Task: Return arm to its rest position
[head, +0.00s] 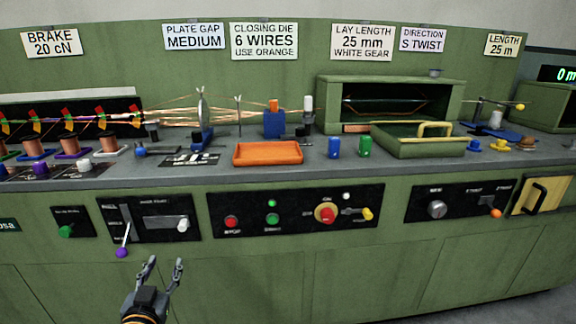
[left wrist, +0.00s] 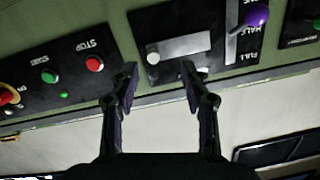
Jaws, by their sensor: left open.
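My left gripper (head: 160,264) is open and empty in the lower left of the head view, in front of the green cabinet front. Its two fingers stand apart and point up toward the panels. Nothing is between the fingers. In the head view the gripper is below the purple-knobbed lever (head: 122,252) and apart from it. My right gripper is not in view.
The cabinet front holds a black panel (head: 296,232) with red and green buttons. On the counter are an orange tray (head: 267,154), a green tray (head: 420,148) with a yellow handle, blue and green blocks, and several spools. The floor side in front of the cabinet looks clear.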

